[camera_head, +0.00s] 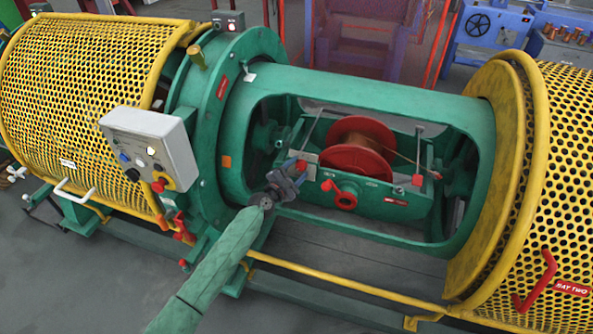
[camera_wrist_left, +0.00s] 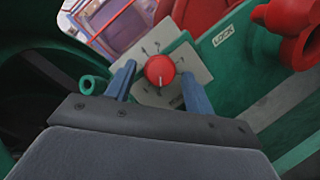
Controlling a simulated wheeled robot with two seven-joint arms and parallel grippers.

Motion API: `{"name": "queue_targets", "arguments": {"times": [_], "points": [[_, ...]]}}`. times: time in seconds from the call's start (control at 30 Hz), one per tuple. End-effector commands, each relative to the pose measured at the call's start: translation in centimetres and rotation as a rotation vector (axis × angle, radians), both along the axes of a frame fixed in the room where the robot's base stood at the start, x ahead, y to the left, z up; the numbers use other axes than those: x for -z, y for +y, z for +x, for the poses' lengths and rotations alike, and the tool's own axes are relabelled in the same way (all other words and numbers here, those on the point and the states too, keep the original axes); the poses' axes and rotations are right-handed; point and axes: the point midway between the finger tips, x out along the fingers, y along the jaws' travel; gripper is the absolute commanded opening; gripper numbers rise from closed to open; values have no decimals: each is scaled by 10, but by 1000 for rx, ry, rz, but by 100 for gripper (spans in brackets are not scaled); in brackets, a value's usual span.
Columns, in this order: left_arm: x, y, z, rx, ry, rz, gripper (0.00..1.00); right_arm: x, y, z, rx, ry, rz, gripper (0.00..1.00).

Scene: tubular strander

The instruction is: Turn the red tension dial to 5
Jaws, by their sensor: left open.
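The red tension dial (camera_wrist_left: 160,70) is a round knob on a pale plate (camera_wrist_left: 194,62) with small dark marks around it, too small to read. A thin pale line shows on the dial's lower part in the left wrist view. My left gripper (camera_wrist_left: 158,84) is open, with one blue-grey finger on each side of the dial. I cannot tell whether the fingers touch it. In the head view, my left gripper (camera_head: 291,174) reaches into the green cradle opening beside the dial (camera_head: 301,165). My right gripper is not in view.
A red spool (camera_head: 357,150) sits in the green cradle, right of the dial. A red lock handle (camera_head: 343,194) is close to my left gripper. The green frame rim (camera_head: 365,238) passes below the opening.

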Motion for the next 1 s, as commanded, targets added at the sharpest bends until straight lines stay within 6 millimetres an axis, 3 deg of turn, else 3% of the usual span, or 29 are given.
{"name": "queue_targets", "arguments": {"times": [0.17,0.4,0.77,1.0], "points": [[0,0,0,0,0,0,53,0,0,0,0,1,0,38],[0,0,0,1,1,0,9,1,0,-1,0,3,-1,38],[-1,1,0,16,-14,47,9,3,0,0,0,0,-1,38],[-3,1,0,60,-58,184,9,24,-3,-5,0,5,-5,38]]}}
